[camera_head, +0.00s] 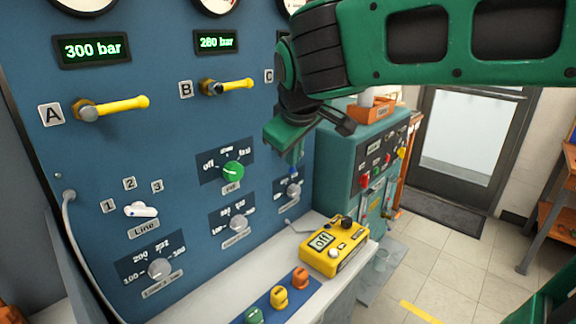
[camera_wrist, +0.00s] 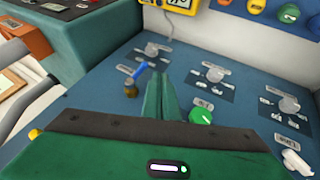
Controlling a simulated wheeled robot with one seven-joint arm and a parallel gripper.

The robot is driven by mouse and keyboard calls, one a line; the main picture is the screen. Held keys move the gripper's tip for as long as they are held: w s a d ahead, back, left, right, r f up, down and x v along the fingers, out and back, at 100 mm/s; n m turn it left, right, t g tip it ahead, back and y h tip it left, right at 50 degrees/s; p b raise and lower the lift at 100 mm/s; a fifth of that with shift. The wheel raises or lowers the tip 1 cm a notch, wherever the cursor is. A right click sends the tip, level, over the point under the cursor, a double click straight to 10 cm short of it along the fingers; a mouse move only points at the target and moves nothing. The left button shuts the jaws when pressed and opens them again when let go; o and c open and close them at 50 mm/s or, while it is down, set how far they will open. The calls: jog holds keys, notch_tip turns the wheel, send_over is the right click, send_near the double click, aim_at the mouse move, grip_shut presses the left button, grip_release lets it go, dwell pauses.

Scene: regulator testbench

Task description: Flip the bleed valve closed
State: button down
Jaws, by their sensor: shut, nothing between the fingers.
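A small valve with a blue lever (camera_wrist: 140,74) and a brass body (camera_wrist: 130,90) sits on the blue panel in the wrist view, just left of my fingers. I take it to be the bleed valve. In the head view a bit of the blue lever (camera_head: 297,157) shows below my gripper (camera_head: 288,137), which hides the rest. In the wrist view my gripper (camera_wrist: 163,92) has its two green fingers together with nothing between them. The lever's tip is close to the fingers; I cannot tell whether they touch.
The blue panel carries yellow levers A (camera_head: 122,105) and B (camera_head: 232,86), a green knob (camera_head: 233,170) and several grey knobs. My arm covers the area by label C. A yellow box (camera_head: 333,247) reading "off" stands on the bench below. A teal cabinet (camera_head: 340,148) stands right.

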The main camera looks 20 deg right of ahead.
jog(key=shift+w+a+r+n, duration=0.15)
jog(key=shift+a+r, duration=0.1)
jog(key=shift+a, duration=0.3)
jog(key=shift+w+a+r+n, duration=0.15)
jog(key=shift+a+r, duration=0.1)
jog(key=shift+a, duration=0.3)
jog(key=w+d+f, duration=0.4)
jog(key=w+f, duration=0.4)
jog(key=shift+w, duration=0.35)
jog(key=shift+d, duration=0.15)
